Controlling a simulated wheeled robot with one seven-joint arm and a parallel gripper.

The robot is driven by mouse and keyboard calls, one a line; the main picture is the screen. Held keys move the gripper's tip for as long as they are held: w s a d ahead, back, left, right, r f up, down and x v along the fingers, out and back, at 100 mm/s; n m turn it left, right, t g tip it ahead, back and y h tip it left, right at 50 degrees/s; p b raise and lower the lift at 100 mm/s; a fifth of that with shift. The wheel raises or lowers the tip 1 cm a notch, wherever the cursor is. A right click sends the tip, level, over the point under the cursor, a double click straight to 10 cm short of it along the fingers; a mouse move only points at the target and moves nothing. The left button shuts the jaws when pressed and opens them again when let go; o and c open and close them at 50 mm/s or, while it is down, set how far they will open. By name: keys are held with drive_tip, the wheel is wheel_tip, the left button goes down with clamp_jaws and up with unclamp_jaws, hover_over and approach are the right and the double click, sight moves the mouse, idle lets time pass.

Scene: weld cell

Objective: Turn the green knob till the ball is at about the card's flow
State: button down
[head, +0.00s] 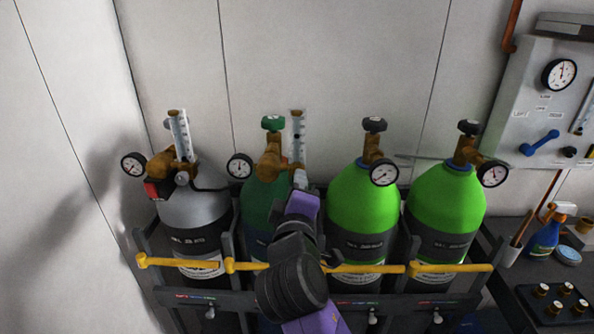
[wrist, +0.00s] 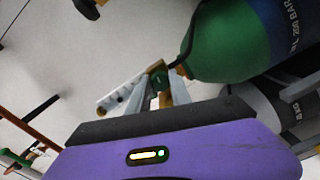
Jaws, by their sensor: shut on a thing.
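The dark green cylinder (head: 258,200) carries a brass regulator (head: 268,165) with a round gauge (head: 240,166) and a clear upright flow tube (head: 298,130). A small dark spot in the tube may be the ball; its reading is too small to tell. In the wrist view the tube (wrist: 120,95) lies slanted beside my gripper (wrist: 160,92). The two grey fingers are shut on a small green knob (wrist: 159,84) at the tube's foot, mostly hidden between them. In the head view my purple wrist covers the knob. I cannot make out a card.
A grey cylinder (head: 195,208) with its own flow tube (head: 180,135) stands left, two bright green cylinders (head: 362,205) right. A yellow bar (head: 375,268) crosses in front of the rack. A wall panel (head: 545,100) and a bench with a blue spray bottle (head: 545,238) are at right.

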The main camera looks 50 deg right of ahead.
drive_tip(key=shift+n+p, duration=1.65)
drive_tip(key=shift+n, duration=0.15)
drive_tip(key=c, duration=1.5)
unclamp_jaws()
drive_tip(key=shift+o, duration=0.2)
drive_tip(key=b+v, duration=0.2)
drive_tip(key=v, duration=0.5)
drive_tip(key=shift+s+a, duration=0.25)
drive_tip(key=shift+a, duration=0.1)
